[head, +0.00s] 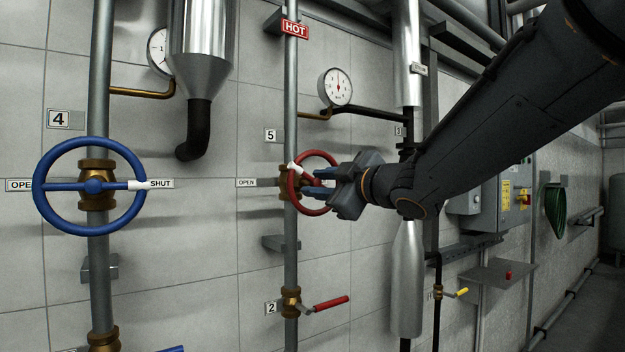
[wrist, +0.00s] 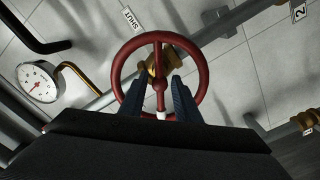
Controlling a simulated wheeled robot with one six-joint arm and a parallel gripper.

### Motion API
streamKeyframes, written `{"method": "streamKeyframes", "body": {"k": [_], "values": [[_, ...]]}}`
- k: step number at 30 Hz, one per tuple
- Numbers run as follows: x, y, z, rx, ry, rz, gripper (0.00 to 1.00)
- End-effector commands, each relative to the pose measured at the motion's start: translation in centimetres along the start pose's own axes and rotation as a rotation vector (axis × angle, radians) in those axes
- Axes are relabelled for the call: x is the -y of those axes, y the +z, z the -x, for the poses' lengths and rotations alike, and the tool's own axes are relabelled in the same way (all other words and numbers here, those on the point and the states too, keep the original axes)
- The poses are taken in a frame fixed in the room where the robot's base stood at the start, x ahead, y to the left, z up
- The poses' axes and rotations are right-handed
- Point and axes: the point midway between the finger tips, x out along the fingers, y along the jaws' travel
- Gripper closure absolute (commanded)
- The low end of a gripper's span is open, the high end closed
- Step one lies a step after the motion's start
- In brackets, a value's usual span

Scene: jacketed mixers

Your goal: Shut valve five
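Valve five is a red handwheel (head: 315,153) on a brass body on the grey vertical pipe, beside the "5" plate (head: 270,134). Its white mark is at the upper left of the wheel, on the side of the OPEN label (head: 246,182). My gripper (head: 318,184) is at the wheel from the right, its two blue fingers apart. In the wrist view, the fingers (wrist: 161,95) reach over the red wheel (wrist: 204,75) on either side of a spoke and the white mark. Contact cannot be told. The SHUT label (wrist: 131,20) shows in the wrist view; my gripper hides it in the head view.
A blue handwheel, valve 4 (head: 62,222), is at the left, its white mark at SHUT. A red lever (head: 331,303) by plate 2 is below. A gauge (head: 336,87) and silver column (head: 408,275) stand close by. A control box (head: 505,200) is at right.

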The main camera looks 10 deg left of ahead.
Motion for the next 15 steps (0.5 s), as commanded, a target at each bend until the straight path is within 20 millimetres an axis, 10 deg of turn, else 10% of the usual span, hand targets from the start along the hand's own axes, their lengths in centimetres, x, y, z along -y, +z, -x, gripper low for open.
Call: {"method": "streamKeyframes", "body": {"k": [15], "values": [[0.0,0.1,-2.0,0.002,0.001,-0.001,0.70]]}}
